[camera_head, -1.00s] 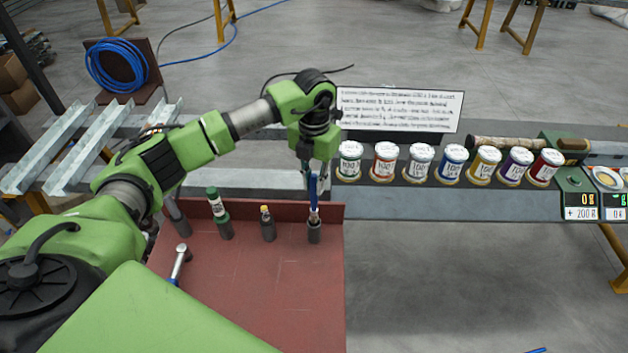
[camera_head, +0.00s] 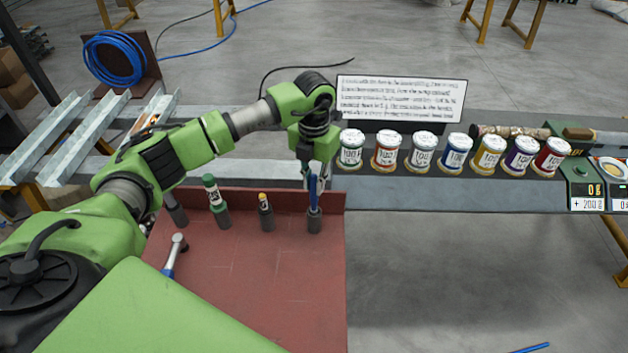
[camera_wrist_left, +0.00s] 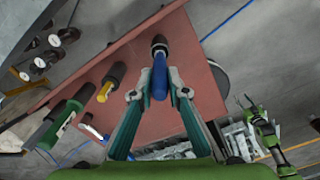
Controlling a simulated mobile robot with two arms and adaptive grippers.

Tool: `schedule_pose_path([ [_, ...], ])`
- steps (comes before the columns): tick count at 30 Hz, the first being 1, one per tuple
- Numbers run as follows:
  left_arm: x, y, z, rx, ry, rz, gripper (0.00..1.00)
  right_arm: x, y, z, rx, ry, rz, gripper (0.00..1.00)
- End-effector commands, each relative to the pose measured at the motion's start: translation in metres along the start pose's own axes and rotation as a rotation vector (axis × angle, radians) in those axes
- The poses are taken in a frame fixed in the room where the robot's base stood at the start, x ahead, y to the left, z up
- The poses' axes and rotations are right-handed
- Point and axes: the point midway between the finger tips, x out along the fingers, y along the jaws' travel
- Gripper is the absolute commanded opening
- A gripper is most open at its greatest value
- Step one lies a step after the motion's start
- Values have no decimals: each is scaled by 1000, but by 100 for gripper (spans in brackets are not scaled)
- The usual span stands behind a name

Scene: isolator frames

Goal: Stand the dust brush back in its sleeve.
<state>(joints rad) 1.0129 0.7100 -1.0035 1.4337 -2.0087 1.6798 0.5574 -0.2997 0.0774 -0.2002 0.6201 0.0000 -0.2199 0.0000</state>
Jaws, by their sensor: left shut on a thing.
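The dust brush (camera_head: 313,190) has a blue handle and stands upright at the right end of the red-brown board's back edge. My left gripper (camera_head: 313,180) is shut on the handle from above. The dark sleeve (camera_head: 314,222) is right below, and the brush's lower end seems to be in its mouth; how deep is hidden. In the left wrist view, the blue handle (camera_wrist_left: 160,78) lies between the fingertips (camera_wrist_left: 158,92), in line with the dark sleeve (camera_wrist_left: 158,46). My right gripper cannot be made out.
A green-capped marker (camera_head: 215,193) and a yellow-topped tool (camera_head: 264,203) stand in neighbouring holders to the left. A ratchet-like tool (camera_head: 174,256) lies on the red-brown board (camera_head: 250,290). Several labelled jars (camera_head: 387,152) and a sign (camera_head: 400,100) stand right of the gripper.

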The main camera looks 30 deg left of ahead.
Motion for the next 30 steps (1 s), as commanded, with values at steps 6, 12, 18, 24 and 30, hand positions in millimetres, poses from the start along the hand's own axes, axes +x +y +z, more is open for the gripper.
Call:
schedule_pose_path([
  [6,14,0,0,0,0,0,0,10,0,1,0,0,0,40],
  [12,24,0,0,0,0,0,0,18,0,2,1,0,1,40],
  [18,34,0,0,0,0,0,0,26,0,2,1,0,1,40],
  [24,42,0,0,0,1,0,0,32,1,3,0,0,2,40],
  [30,42,0,0,0,0,0,0,31,3,3,-1,-1,3,40],
])
